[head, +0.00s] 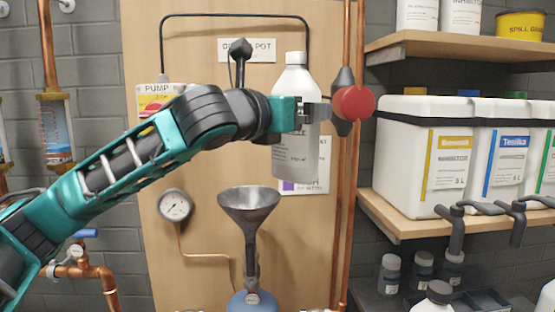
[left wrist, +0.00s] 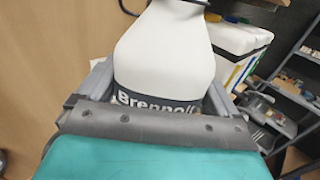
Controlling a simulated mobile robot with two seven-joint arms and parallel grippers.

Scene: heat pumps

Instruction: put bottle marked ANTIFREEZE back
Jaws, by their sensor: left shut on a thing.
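A white bottle (head: 295,80) with a white cap and a grey label is held upright in the air, in front of the wooden panel, above and to the right of the funnel. My left gripper (head: 308,112) is shut around its middle. In the left wrist view the bottle (left wrist: 168,50) stands between the two fingers of my left gripper (left wrist: 155,105), and part of a label reading "Brenno…" shows. The word ANTIFREEZE cannot be read on it. My right gripper is not in view.
A metal funnel (head: 249,205) stands below the bottle. Copper pipes and a red round handle (head: 354,103) are close to its right. A lower wooden shelf (head: 430,222) holds large white canisters (head: 420,150). An upper shelf (head: 440,46) holds containers. Small bottles (head: 390,275) stand lower right.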

